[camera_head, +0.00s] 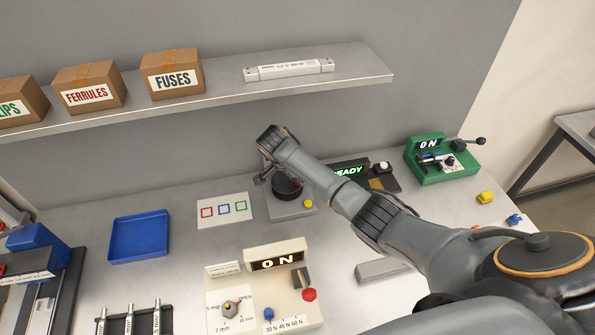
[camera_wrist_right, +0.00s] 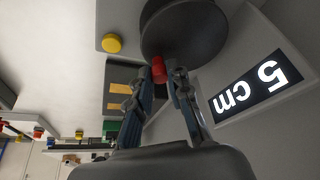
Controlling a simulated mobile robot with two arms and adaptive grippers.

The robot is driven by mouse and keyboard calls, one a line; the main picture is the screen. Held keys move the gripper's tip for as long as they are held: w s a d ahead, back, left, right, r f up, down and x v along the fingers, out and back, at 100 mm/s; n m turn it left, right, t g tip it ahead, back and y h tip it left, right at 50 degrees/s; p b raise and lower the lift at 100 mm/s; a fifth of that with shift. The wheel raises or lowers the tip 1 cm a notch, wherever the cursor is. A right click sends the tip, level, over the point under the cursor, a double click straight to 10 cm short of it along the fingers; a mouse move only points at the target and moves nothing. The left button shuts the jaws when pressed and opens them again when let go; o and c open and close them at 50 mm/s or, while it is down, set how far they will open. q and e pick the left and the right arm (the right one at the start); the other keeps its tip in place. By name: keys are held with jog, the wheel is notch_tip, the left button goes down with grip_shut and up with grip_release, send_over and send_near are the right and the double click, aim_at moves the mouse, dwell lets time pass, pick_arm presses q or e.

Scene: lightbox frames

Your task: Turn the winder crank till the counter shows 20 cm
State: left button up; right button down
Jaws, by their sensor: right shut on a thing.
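The winder (camera_head: 292,210) stands at the back middle of the bench, with a dark round drum (camera_head: 289,188) and a yellow button (camera_head: 308,203). In the right wrist view the drum (camera_wrist_right: 185,28) fills the top, and the red crank knob (camera_wrist_right: 158,69) sits at its edge. My right gripper (camera_wrist_right: 166,75) is shut on this red knob; in the head view the right gripper (camera_head: 262,180) is at the winder's left side, partly hidden by my arm. The counter (camera_wrist_right: 257,90) reads 5 cm, upside down in the wrist view. My left gripper is not in view.
A white sheet with coloured squares (camera_head: 225,218) and a blue tray (camera_head: 138,243) lie to the left. A box reading READY (camera_head: 352,170) and a green ON device (camera_head: 440,170) stand to the right. A shelf (camera_head: 220,93) runs above.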

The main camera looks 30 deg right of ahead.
jog(key=m, duration=0.1)
jog(key=a+m+g, duration=0.1)
jog(key=shift+s+f+m, duration=0.1)
jog(key=shift+s+m, duration=0.05)
jog(key=shift+m, duration=0.25)
jog(key=shift+a+m+g+b, duration=0.25)
jog(key=shift+m+g+b, duration=0.15)
jog(key=shift+m+b, duration=0.4)
jog(key=m+b, duration=0.1)
jog(key=a+m+g+b, duration=0.1)
jog(key=m, duration=0.1)
jog(key=shift+f, duration=0.1)
jog(key=shift+a+m+g+b, duration=0.2)
jog(key=shift+m+g+b, duration=0.3)
jog(key=shift+m+b, duration=0.6)
jog(key=shift+r, duration=0.2)
jog(key=c, duration=1.3)
grip_release()
jog(key=shift+o, duration=0.2)
